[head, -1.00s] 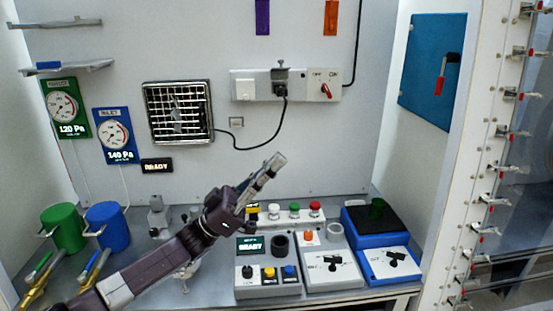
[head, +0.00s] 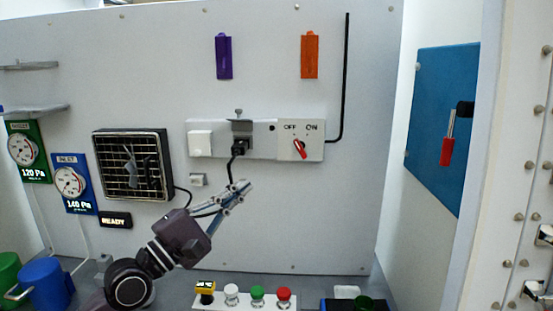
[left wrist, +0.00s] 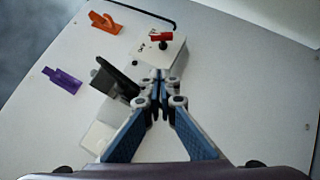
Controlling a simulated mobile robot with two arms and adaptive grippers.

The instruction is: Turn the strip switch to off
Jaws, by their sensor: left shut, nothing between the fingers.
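The strip switch (head: 300,149) is a small red lever on a white plate with OFF at left and ON at right. The plate is the right end of the power strip (head: 262,140) on the back wall. The lever is slanted; I cannot tell surely which label it is set to. In the left wrist view the red lever (left wrist: 161,37) shows beyond my fingertips. My left gripper (head: 243,188) is shut and empty, below and left of the switch, apart from it. Its closed fingers also show in the left wrist view (left wrist: 160,88). My right gripper is not in view.
A black plug (head: 239,147) with a cord sits in the strip, above my gripper. A fan grille (head: 132,165) is at left. Purple (head: 223,56) and orange (head: 309,56) tags hang above. Coloured buttons (head: 257,293) stand below.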

